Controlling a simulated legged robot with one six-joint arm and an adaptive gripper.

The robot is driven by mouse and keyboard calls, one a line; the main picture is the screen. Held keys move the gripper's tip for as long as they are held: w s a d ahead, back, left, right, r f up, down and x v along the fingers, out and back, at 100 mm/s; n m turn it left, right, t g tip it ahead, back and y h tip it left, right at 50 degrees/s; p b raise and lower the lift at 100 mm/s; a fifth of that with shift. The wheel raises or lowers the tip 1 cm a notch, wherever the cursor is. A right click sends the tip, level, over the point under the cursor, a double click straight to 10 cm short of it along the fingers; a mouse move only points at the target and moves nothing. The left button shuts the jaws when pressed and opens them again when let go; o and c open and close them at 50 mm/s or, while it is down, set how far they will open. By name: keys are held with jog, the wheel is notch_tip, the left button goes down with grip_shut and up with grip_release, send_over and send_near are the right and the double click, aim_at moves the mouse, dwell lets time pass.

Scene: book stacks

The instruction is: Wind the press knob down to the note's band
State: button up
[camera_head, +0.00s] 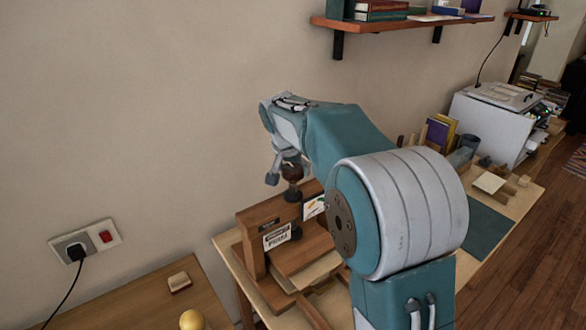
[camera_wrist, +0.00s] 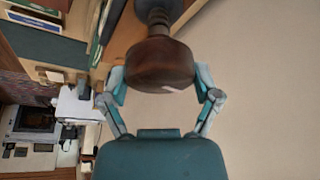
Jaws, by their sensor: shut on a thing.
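The press (camera_head: 252,243) is a wooden frame on the bench, with a label plate (camera_head: 277,237) on its front. A card with a coloured mark (camera_head: 314,206), perhaps the note, is beside the plate, partly hidden by my arm. The dark brown press knob (camera_head: 292,172) is on top of the press. In the wrist view the knob (camera_wrist: 160,66) is large, with a pale mark on its side and a dark stem behind it. My gripper (camera_wrist: 161,82) has a finger on each side of the knob and is shut on it. No band can be made out.
A power socket (camera_head: 85,240) with a plug is on the wall at left. A yellow ball (camera_head: 192,319) and a small block (camera_head: 179,282) lie on the near table. A shelf (camera_head: 400,24) hangs above. Books (camera_head: 437,131) and a white machine (camera_head: 490,122) stand at right.

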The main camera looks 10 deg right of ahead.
jog(key=shift+r+m, duration=0.3)
jog(key=shift+m, duration=0.2)
jog(key=o, duration=0.9)
jog(key=shift+o, duration=0.2)
jog(key=shift+a, duration=0.1)
jog(key=shift+f, duration=0.15)
jog(key=v, duration=1.2)
jog(key=shift+a, duration=0.2)
jog(key=shift+f, duration=0.1)
